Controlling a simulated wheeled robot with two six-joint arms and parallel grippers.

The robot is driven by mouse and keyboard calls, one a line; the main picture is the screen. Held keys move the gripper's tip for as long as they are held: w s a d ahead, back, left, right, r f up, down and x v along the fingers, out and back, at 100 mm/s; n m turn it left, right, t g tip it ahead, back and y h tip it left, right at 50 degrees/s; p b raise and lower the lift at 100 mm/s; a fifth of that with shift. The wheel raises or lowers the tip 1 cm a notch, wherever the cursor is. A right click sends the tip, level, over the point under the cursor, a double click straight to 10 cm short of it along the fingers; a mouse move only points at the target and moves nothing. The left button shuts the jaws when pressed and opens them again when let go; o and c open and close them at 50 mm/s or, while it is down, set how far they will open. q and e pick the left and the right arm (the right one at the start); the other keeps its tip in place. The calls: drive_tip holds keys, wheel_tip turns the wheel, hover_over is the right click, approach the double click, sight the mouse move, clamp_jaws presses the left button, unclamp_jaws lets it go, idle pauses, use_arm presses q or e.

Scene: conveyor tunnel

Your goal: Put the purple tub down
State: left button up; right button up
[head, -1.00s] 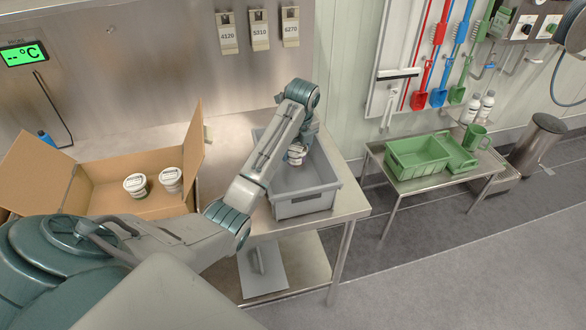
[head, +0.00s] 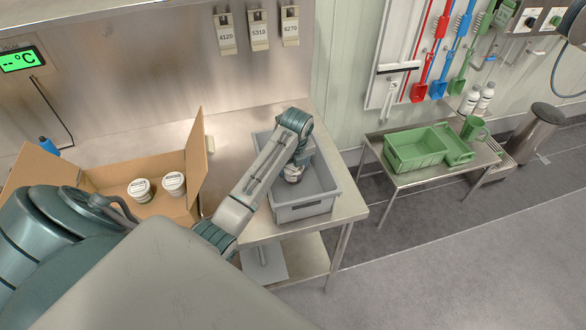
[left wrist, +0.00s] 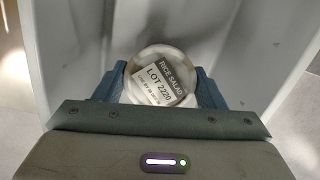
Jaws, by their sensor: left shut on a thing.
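My left gripper (head: 294,168) is shut on a small round tub (head: 293,175) inside the grey crate (head: 303,211), near its left side. In the left wrist view the tub (left wrist: 160,78) sits between the blue fingers (left wrist: 160,90), its lid facing the camera. The lid label reads RICE SALAD, LOT 2220. A faint purple tint shows on the tub's side in the head view. The crate's walls (left wrist: 72,50) rise around it in the wrist view. I cannot tell whether the tub touches the crate floor. My right gripper is out of view.
An open cardboard box (head: 198,160) with two white tubs (head: 140,190) stands left of the crate on the steel table (head: 345,205). A lower bench (head: 400,180) at the right carries green bins (head: 415,149). The rest of the crate looks empty.

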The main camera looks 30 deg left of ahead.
use_arm(q)
drive_tip(key=shift+f, duration=1.25)
drive_tip(key=o, duration=1.4)
